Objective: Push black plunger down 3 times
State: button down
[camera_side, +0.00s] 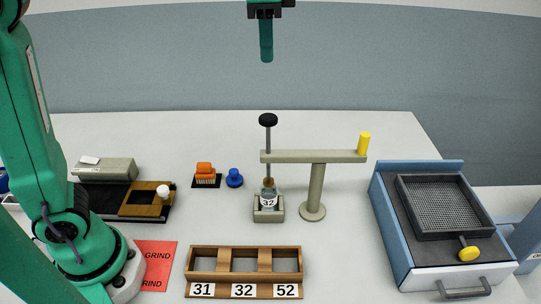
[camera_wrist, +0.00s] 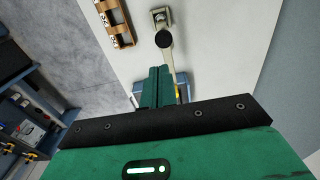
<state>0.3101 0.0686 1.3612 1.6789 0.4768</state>
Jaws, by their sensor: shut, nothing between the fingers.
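The black plunger (camera_side: 268,120) is a round knob on top of a thin upright rod. The rod runs down past the end of a beige arm on a stand (camera_side: 316,185) into a small bottle marked 32 (camera_side: 268,196). The bottle sits in a beige holder (camera_side: 269,214). The knob stands well above the beige arm. My gripper (camera_side: 266,58) is shut and empty, high above the plunger and apart from it. In the wrist view the plunger knob (camera_wrist: 164,39) shows just beyond my closed fingers (camera_wrist: 157,72).
A wooden rack (camera_side: 244,252) labelled 31, 32 and 52 stands in front. A blue machine with a mesh tray (camera_side: 447,205) is at right. A yellow knob (camera_side: 364,143) tops the stand's right end. An orange brush (camera_side: 205,172) and a blue knob (camera_side: 234,178) lie left of the holder.

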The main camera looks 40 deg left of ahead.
send_over(268, 154)
notch_tip(268, 154, down, 12)
jog(key=shift+r, duration=0.25)
jog(key=shift+f, duration=0.1)
dwell(0.5)
jog(key=shift+f, duration=3.9)
jog(key=r, duration=1.4)
jog(key=shift+s+d+r, duration=0.2)
jog(key=shift+s+r, duration=0.1)
